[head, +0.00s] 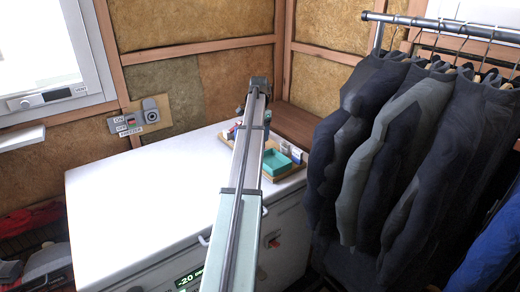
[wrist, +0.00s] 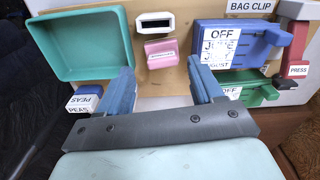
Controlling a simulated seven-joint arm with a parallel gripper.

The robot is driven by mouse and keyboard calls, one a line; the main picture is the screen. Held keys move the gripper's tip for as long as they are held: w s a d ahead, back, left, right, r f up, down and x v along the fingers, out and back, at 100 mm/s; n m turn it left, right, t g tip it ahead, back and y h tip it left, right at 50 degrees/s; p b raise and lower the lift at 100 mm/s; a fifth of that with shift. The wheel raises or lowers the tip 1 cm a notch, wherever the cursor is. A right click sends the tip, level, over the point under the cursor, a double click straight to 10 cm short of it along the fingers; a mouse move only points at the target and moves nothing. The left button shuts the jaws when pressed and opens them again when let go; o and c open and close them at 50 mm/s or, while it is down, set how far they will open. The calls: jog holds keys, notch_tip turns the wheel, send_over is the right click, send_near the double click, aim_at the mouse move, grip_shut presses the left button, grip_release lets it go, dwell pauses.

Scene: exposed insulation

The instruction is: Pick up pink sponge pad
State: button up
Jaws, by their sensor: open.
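The pink sponge pad (wrist: 161,51) shows in the wrist view as a small block with a white label on its front edge, lying on a tan board (wrist: 150,103). My gripper (wrist: 164,78) is open, its two blue fingers wide apart and nothing between their tips. The pad is just beyond the fingertips, roughly centred between them and apart from both. In the head view my arm reaches over the white chest freezer (head: 135,190), and I cannot make out the pad there.
A teal tray (wrist: 88,45) lies left of the pad and a white box with a dark slot (wrist: 154,25) just behind it. Dark jackets (head: 385,150) hang beside the freezer.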

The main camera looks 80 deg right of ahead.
jog(key=shift+s+d+f, duration=0.1)
jog(key=shift+d+f, duration=0.05)
jog(key=shift+f, duration=1.6)
jog(key=shift+s+d+f, duration=0.1)
jog(key=shift+f, duration=1.6)
jog(key=shift+w, duration=0.2)
jog(key=c, duration=0.8)
jog(key=shift+o, duration=0.2)
jog(key=shift+d, duration=0.1)
jog(key=shift+c, duration=1.1)
notch_tip(320, 180, up, 10)
jog(key=shift+s+r, duration=0.1)
jog(key=shift+s, duration=0.05)
